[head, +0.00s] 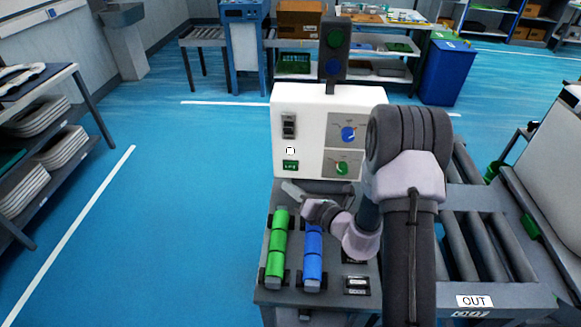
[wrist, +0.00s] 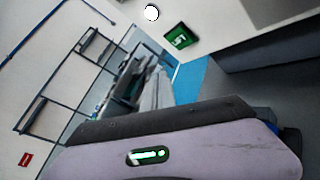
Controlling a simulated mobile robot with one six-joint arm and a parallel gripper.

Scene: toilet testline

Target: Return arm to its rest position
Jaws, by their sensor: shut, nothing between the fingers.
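My arm rises at the right of the control stand in the head view, bent over so that its wrist hangs in front of the white control panel (head: 306,105). My gripper (head: 291,189) is shut and empty. It points left, just below the panel and above the far end of the green roller (head: 277,250). The blue roller (head: 313,262) lies beside the green one, partly below my wrist. In the wrist view a pale casing fills the lower part, and the fingertips are hard to make out there.
The panel carries a black switch (head: 289,126), a blue knob (head: 348,134), a green knob (head: 342,168) and a small green display (head: 290,166). A dark signal post (head: 334,55) stands behind it. Roller conveyor (head: 484,240) lies at right, shelving (head: 45,150) at left. Blue floor (head: 190,200) is clear between.

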